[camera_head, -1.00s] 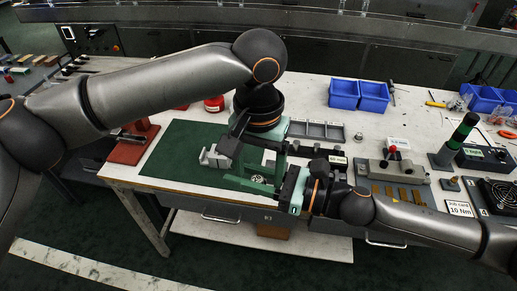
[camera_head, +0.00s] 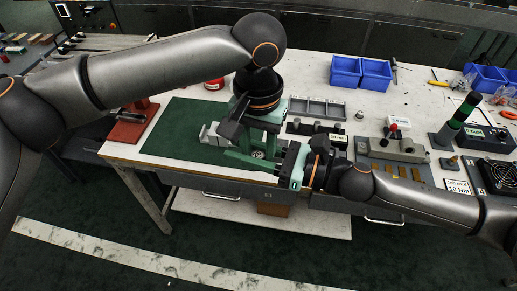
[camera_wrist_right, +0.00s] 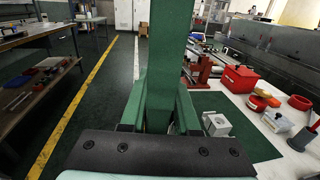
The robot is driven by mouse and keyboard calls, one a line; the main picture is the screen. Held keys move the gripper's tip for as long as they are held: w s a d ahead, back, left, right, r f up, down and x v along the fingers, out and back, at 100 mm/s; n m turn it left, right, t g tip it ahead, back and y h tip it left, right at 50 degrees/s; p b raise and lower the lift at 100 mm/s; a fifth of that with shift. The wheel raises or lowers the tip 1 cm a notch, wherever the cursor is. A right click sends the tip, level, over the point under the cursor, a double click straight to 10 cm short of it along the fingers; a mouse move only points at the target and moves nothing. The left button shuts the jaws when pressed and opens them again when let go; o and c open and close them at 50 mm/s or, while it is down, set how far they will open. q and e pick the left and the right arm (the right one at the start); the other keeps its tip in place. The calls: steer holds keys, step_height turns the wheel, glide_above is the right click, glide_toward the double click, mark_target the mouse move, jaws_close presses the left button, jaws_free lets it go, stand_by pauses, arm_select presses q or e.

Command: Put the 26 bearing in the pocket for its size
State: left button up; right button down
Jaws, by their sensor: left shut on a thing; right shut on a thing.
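A small metallic ring, seemingly the bearing (camera_head: 258,154), shows between the green fingers of my two grippers above the front of the green mat; its size mark is too small to read. My left gripper (camera_head: 243,155) reaches down over the mat and is shut. My right gripper (camera_head: 264,161) comes in from the right and is shut at the same spot. The fingers overlap, so how each grips the ring is partly hidden. In the right wrist view a large green finger blocks the middle. A grey tray with several pockets (camera_head: 316,100) lies behind, to the right.
A black strip with a label (camera_head: 320,130) lies in front of the grey tray. A grey block (camera_head: 209,133) stands on the green mat (camera_head: 178,130), left of my grippers. Blue bins (camera_head: 361,72) stand at the back. A grey fixture (camera_head: 400,150) lies to the right. The mat's left part is clear.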

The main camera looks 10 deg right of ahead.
arm_select(q)
steer(key=shift+s+d, duration=0.15)
steer(key=shift+d, duration=0.05)
jaws_close()
steer(key=shift+a, duration=0.1)
arm_select(e)
steer(key=c, duration=0.6)
jaws_free()
steer(key=shift+o, duration=0.2)
steer(key=v, duration=1.2)
